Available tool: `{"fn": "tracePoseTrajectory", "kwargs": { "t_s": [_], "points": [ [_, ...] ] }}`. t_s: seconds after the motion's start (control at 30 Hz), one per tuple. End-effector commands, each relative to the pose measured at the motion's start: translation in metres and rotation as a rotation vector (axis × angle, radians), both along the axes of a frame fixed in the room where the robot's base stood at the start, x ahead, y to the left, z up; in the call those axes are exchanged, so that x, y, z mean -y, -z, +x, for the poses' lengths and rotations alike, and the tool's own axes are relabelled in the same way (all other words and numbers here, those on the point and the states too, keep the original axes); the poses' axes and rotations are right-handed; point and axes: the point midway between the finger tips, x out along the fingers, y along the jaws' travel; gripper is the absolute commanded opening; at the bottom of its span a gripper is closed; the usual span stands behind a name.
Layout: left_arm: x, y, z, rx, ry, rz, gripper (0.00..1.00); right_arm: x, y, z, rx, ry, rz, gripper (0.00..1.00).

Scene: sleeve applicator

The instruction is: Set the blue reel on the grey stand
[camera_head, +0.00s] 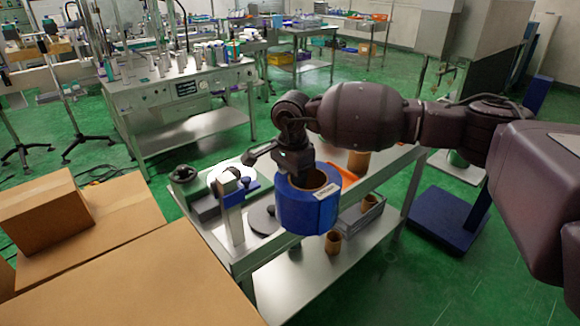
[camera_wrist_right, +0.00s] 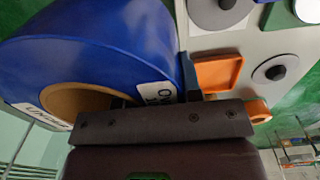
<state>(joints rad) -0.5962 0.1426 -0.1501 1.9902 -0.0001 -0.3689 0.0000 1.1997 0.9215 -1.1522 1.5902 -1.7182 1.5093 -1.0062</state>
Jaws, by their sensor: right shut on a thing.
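The blue reel (camera_head: 300,212), with a brown cardboard core and white labels, hangs from my right gripper (camera_head: 296,172) above the steel bench. The gripper is shut on the reel's wall at its rim. The reel also fills the upper left of the right wrist view (camera_wrist_right: 110,45), with the dark gripper (camera_wrist_right: 165,122) across its core. A grey round stand (camera_head: 262,218) with a dark peg lies on the bench, just left of the reel and partly hidden by it. In the wrist view a grey disc with a dark knob (camera_wrist_right: 268,76) shows apart from the reel. My left gripper is not in view.
Cardboard boxes (camera_head: 120,255) fill the lower left.

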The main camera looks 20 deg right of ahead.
Motion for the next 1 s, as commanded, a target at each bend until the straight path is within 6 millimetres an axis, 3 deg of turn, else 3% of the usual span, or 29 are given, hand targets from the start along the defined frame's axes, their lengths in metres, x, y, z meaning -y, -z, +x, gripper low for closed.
{"fn": "tracePoseTrajectory", "kwargs": {
  "t_s": [0.57, 0.8, 1.0],
  "points": [
    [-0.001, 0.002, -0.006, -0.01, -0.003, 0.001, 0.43, -0.006, 0.052, -0.036, -0.004, -0.752, 0.003, 0.0],
    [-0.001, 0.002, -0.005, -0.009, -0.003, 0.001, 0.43, -0.009, 0.097, -0.072, -0.008, -1.081, 0.007, 0.0],
    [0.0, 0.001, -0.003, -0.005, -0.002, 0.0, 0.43, -0.008, 0.138, -0.111, -0.005, -1.232, 0.007, 0.0]
  ]
}}
